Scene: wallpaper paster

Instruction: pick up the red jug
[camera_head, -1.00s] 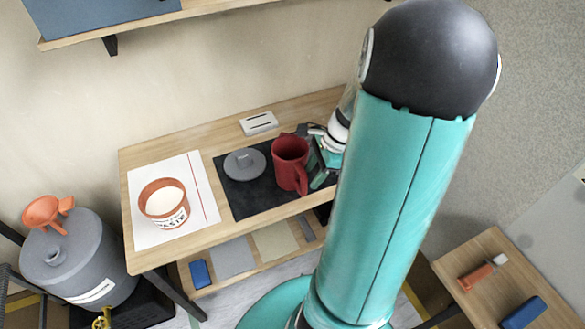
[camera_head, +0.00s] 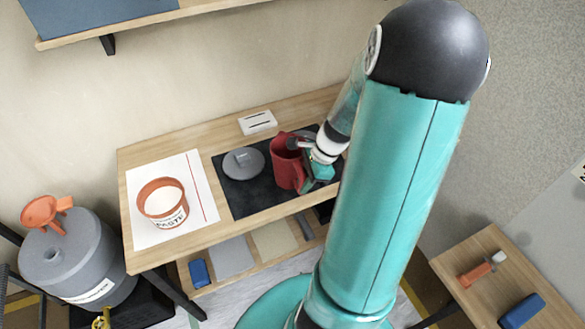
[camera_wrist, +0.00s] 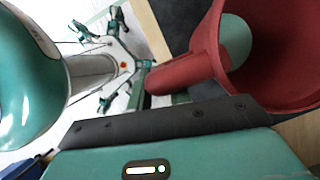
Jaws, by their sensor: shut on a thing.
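The red jug (camera_head: 285,163) stands at the right part of the black mat (camera_head: 248,203) on the wooden table. In the head view I cannot tell whether its base touches the mat. In the wrist view the jug (camera_wrist: 270,75) fills the upper right, with its open mouth and its handle (camera_wrist: 190,77) showing. My gripper (camera_head: 308,172) is at the jug's right side and shut on it. The fingertips are partly hidden, so the exact contact on the handle or wall is unclear.
A grey lid (camera_head: 243,164) lies left of the jug. An orange paste tub (camera_head: 163,203) stands on a white sheet (camera_head: 148,234) further left. A white block (camera_head: 258,122) sits behind the mat. A wall shelf (camera_head: 140,22) hangs above.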

